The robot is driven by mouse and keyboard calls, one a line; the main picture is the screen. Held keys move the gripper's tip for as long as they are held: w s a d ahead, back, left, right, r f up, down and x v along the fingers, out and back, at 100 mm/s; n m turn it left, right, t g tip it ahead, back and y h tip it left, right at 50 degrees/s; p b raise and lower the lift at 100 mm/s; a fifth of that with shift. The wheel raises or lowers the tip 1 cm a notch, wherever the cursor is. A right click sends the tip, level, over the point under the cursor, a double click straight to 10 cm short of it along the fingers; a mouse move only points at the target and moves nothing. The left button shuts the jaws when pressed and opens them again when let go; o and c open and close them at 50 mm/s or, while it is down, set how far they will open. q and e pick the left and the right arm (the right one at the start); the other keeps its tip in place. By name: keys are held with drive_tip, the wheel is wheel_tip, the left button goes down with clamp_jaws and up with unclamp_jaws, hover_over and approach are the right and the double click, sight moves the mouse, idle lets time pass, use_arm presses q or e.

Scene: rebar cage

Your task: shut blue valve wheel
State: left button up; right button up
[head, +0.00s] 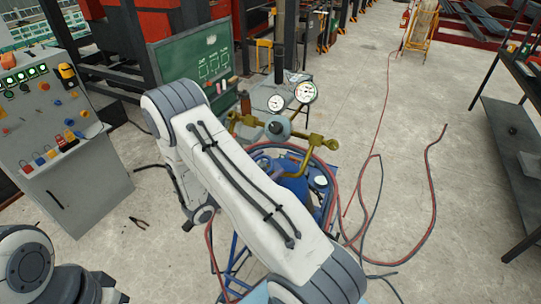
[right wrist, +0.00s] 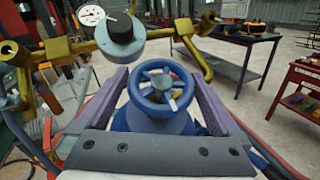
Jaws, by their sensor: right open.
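The blue valve wheel (right wrist: 160,88) shows in the right wrist view, on top of a blue body, with a small pale hub. My right gripper (right wrist: 156,76) is open. Its two grey-purple fingers stand apart to the left and right of the wheel in that view, with a gap on each side; I cannot tell how their depth matches the wheel's. Part of the blue body (head: 296,188) shows beside the arm. My left gripper is not in view; only part of my left arm is at bottom left.
A grey-blue knob (right wrist: 122,40) on brass pipework (right wrist: 60,48) sits just above the wheel, close to the fingers. Round gauges (head: 306,92) stand behind it. Red and dark hoses (head: 430,190) lie on the floor. A control cabinet (head: 60,130) stands at left, a dark table (head: 520,140) at right.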

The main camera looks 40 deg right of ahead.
drive_tip(key=shift+d+p, duration=0.3)
drive_tip(key=shift+d, duration=0.8)
